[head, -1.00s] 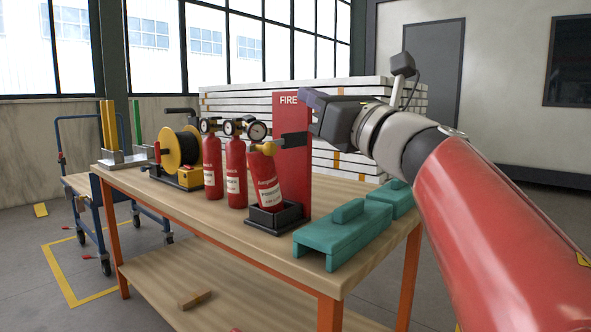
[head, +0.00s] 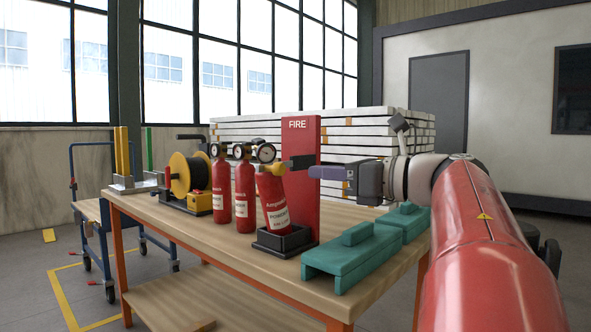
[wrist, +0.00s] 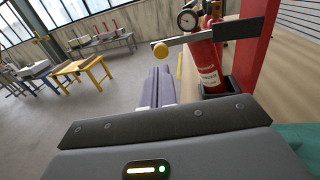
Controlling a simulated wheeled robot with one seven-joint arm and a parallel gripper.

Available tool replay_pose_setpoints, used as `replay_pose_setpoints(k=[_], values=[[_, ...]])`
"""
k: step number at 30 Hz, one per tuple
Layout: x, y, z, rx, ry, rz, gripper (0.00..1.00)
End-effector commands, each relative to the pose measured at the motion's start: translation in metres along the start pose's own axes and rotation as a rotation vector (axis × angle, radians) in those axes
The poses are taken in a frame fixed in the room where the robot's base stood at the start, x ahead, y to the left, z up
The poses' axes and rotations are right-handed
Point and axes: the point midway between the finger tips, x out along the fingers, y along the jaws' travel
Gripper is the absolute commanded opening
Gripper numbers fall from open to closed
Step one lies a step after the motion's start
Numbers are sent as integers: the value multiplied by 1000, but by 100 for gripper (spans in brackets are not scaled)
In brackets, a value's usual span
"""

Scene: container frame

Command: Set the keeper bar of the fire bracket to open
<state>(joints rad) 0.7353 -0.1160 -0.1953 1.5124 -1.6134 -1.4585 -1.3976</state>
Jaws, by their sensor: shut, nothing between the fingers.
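The fire bracket (head: 306,190) is an upright red panel marked FIRE with a black tray (head: 283,243) at its foot. A red extinguisher (head: 276,205) leans in the tray. The keeper bar (head: 300,161) is a dark bar at the extinguisher's neck. In the wrist view the bar (wrist: 232,30) runs across in front of the extinguisher to a yellow knob (wrist: 160,50) at its free end. My gripper (head: 313,172) is shut and empty, just right of the bar in the head view. In the wrist view its fingertips (wrist: 157,72) lie below the knob, apparently apart from it.
Two more extinguishers (head: 245,196) and a yellow cable reel (head: 187,176) stand left on the wooden bench (head: 200,232). Teal cases (head: 347,260) lie at its right front. White panels (head: 350,130) are stacked behind.

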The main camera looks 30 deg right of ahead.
Motion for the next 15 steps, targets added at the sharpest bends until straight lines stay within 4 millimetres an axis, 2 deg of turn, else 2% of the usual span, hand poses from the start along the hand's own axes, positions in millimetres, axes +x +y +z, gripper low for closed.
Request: replay_pose_setpoints(k=[3,6,10,15], values=[[24,0,1,1,0,2,0],[39,0,0,1,0,1,0],[52,0,0,1,0,1,0],[59,0,0,0,0,0,0]])
